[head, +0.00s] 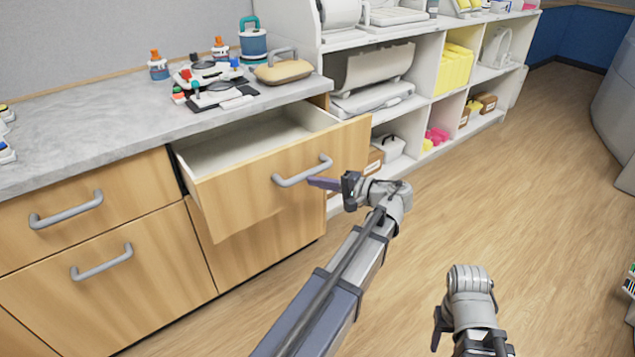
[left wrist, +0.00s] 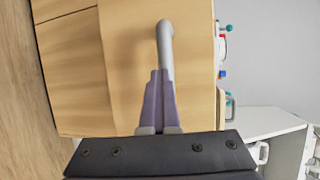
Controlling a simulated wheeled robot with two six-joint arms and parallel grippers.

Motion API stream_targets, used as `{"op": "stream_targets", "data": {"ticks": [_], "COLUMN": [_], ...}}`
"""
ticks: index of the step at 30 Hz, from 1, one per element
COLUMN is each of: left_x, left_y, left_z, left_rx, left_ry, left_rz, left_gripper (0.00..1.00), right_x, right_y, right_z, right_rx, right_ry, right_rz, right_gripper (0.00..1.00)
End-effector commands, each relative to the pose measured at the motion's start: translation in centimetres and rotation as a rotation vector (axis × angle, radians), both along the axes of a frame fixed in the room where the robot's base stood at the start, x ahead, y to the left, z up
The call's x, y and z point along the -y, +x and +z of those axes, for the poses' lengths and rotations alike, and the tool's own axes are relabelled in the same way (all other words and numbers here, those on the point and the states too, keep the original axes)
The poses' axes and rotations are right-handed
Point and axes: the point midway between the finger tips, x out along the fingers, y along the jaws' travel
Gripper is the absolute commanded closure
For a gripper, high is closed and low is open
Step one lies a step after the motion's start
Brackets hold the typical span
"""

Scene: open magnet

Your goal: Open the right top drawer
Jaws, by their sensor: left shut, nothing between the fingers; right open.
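The right top drawer (head: 240,200) has a light wood front and is pulled well out, showing its pale, empty inside. Its grey bar handle (head: 303,173) is on the front and also shows in the left wrist view (left wrist: 165,45). My left gripper (head: 325,183) is at the right end of this handle, its purple fingers shut with nothing between them. In the left wrist view, the closed fingertips (left wrist: 160,75) meet or overlap the handle's near end; whether they touch is unclear. My right gripper (head: 470,343) is open and low at the bottom right, away from the drawers.
The left top drawer (head: 90,200) and the doors or drawers below are shut. The grey countertop (head: 90,120) holds bottles, tools and a teal container (head: 253,42). White shelving (head: 425,65) stands right of the cabinet.

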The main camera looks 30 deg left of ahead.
Motion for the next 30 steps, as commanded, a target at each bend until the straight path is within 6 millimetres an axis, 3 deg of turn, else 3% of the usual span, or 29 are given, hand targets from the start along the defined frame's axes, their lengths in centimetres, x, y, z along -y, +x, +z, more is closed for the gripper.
{"op": "stream_targets", "data": {"ticks": [5, 20, 30], "left_x": [0.0, 0.0, 0.76], "left_y": [0.0, 0.0, 0.06], "left_z": [0.0, 0.0, 0.22], "left_rx": [0.0, 0.0, 0.0], "left_ry": [0.0, 0.0, 0.0], "left_rz": [0.0, 0.0, -0.001], "left_gripper": [0.98, 0.43, 0.43], "right_x": [0.0, 0.0, 0.0], "right_y": [0.0, 0.0, 0.0], "right_z": [0.0, 0.0, 0.22], "right_rx": [0.0, 0.0, 0.0], "right_ry": [0.0, 0.0, 0.0], "right_rz": [0.0, 0.0, 0.0], "right_gripper": [0.5, 0.5, 0.5]}}
